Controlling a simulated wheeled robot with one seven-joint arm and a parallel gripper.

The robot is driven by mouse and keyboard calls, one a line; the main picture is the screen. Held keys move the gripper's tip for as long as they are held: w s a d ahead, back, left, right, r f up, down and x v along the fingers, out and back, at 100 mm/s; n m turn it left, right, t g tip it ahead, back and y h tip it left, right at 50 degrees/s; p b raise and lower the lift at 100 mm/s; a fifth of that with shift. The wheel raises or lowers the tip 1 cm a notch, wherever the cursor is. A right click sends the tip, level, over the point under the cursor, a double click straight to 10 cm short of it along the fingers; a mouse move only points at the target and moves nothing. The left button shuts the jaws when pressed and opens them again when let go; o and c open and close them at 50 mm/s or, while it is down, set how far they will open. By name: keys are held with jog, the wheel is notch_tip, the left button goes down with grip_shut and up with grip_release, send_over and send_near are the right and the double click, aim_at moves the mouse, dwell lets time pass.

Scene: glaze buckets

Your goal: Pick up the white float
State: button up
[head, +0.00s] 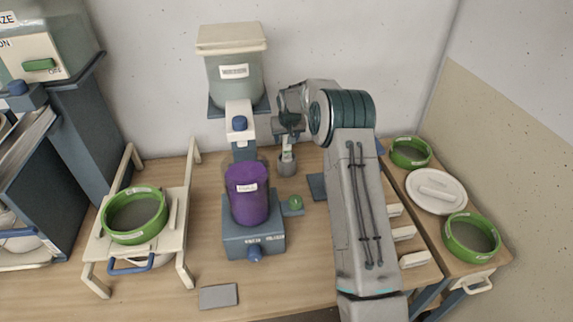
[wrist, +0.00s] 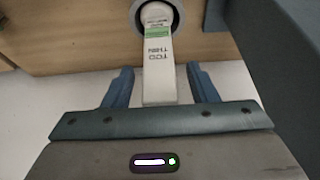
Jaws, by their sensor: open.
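The white float (wrist: 158,72) shows in the wrist view as a long pale stem with a green band and dark lettering. Its far end sits in a round grey cup (wrist: 148,14). My gripper (wrist: 160,72) is open, with one blue finger on each side of the stem and a visible gap on both sides. In the head view the float (head: 287,156) stands upright in the small grey cup (head: 287,170), below my gripper (head: 288,140). My wrist partly hides its top there.
A purple bucket (head: 247,195) on a blue-grey stand is left of the cup, under a dispenser (head: 233,75). A green-rimmed sieve (head: 134,215) rests on a cream rack at left. A white lid (head: 436,192) lies at right. The table's front middle is mostly clear.

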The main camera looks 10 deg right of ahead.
grip_shut()
jog(key=shift+r, duration=0.1)
